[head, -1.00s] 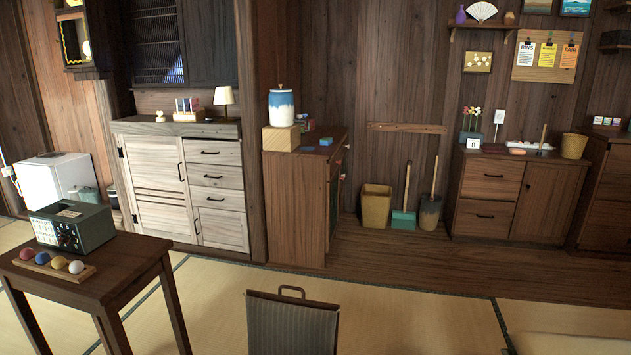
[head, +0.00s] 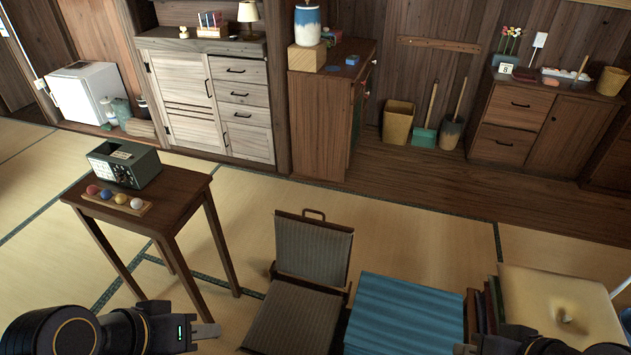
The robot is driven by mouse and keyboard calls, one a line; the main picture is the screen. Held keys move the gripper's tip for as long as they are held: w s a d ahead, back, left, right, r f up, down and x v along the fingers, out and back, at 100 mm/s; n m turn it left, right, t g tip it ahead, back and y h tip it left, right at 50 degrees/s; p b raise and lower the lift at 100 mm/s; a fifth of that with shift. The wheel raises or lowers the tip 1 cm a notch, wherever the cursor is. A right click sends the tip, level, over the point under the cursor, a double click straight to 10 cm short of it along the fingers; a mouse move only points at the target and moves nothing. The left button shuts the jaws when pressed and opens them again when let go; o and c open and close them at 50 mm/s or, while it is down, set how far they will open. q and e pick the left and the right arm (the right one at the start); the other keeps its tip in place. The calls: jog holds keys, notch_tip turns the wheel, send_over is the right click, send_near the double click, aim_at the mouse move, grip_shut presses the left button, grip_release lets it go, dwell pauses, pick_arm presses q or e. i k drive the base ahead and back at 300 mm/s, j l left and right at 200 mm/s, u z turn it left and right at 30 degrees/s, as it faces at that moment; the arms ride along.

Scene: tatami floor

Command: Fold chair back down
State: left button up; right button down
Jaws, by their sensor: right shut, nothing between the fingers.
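A legless floor chair stands on the tatami at bottom centre in the head view. Its striped grey back (head: 313,250) is upright, with a small loop handle (head: 314,214) on top. Its dark seat (head: 290,322) lies flat toward me, the near edge cut off by the frame. My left gripper (head: 207,331) is at the bottom left, left of the seat and apart from it in the picture; its finger gap is not clear. My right gripper (head: 466,349) is at the bottom edge, right of the chair, shut and empty, and mostly cut off.
A blue striped cushion (head: 405,312) lies right of the chair, with dark upright items (head: 482,305) and a cream cushion (head: 558,308) beyond. A small wooden table (head: 180,208) with a radio (head: 124,164) and balls stands left. Tatami behind the chair is clear.

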aim_at(317, 250)
jog(key=i+l, duration=0.15)
jog(key=i, duration=0.35)
jog(key=i+u, duration=0.1)
jog(key=u, duration=1.55)
